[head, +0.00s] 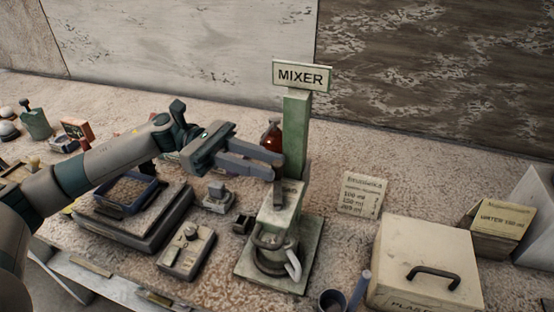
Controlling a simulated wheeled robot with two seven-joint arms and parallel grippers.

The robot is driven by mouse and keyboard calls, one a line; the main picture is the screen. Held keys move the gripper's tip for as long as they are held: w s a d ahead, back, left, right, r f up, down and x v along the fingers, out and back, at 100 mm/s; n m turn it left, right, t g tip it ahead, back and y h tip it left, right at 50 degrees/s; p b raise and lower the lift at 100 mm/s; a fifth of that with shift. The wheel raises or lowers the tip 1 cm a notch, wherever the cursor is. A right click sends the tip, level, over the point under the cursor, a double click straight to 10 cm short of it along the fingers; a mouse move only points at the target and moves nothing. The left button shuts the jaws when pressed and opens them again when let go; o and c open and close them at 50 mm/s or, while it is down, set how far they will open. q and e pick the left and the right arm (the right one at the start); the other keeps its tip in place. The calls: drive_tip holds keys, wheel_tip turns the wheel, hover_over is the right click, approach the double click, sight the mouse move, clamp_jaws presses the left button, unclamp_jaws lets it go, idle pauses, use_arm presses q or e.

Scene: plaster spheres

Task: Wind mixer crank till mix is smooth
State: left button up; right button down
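The mixer (297,118) is a green post on a square base, with a sign reading MIXER on top. A pale block juts from the post above a bowl (272,262) with a white curved handle. My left gripper (279,169) reaches in from the left, its fingertips at the post just above the block. A small grey upright piece, perhaps the crank, shows by the fingertips. A gap shows between the fingers, but I cannot tell whether they grip this piece. The mix inside the bowl cannot be made out. My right gripper is out of view.
A red-brown bottle (271,138) stands behind the gripper. A dark scale with a blue tray (124,193) and a small switch box (187,250) lie left. Right are a measures card (362,194), a handled plaster box (425,252) and a water box (502,220).

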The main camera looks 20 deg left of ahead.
use_arm(q)
drive_tip(key=shift+s+d+p, duration=0.15)
drive_tip(key=shift+d, duration=0.6)
drive_tip(key=shift+s+d+p, duration=0.1)
drive_tip(key=shift+d+p, duration=0.05)
drive_tip(key=shift+d, duration=0.55)
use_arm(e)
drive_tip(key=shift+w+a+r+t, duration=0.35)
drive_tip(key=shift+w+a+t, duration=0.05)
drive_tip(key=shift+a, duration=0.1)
use_arm(q)
clamp_jaws()
drive_tip(key=shift+a+f+t, duration=0.1)
drive_tip(key=shift+a+t, duration=0.05)
drive_tip(key=shift+t, duration=0.15)
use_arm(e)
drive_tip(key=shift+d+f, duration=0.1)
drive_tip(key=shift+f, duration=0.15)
